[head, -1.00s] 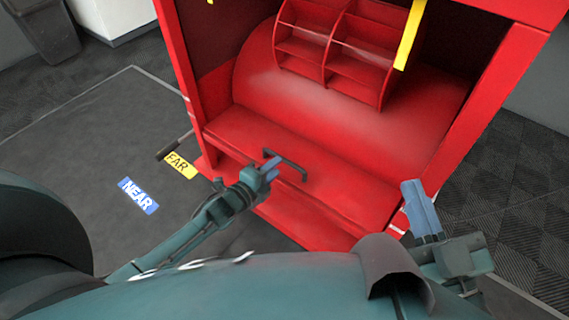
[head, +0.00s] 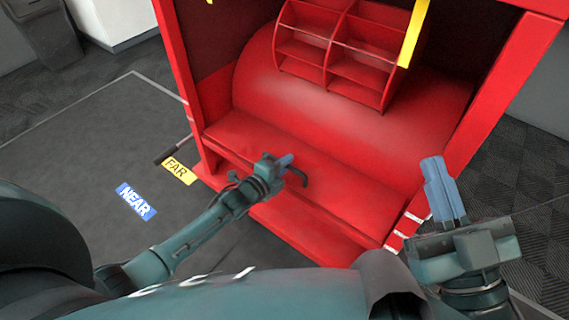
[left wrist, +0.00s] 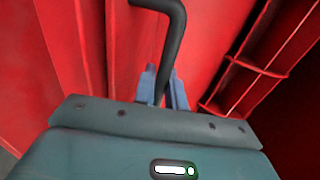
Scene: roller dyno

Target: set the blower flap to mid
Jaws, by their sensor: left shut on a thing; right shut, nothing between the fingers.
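A black bent handle (head: 298,178) stands at the front of the red machine's ledge; I take it to be the flap's handle, though the flap itself is not clearly seen. My left gripper (head: 287,160) is shut on this handle and hides most of it in the head view. In the left wrist view the black handle (left wrist: 174,45) runs down between the two blue fingers of my left gripper (left wrist: 163,92), its bend above them. My right gripper (head: 440,185) is shut and empty, raised in front of the machine's right post.
The red machine (head: 350,115) has a rounded drum with open compartments. A yellow strip (head: 413,35) hangs at its upper right. A black-gripped lever (head: 172,150) sticks out left, near a yellow FAR label (head: 179,171) and a blue NEAR label (head: 136,201) on clear dark floor.

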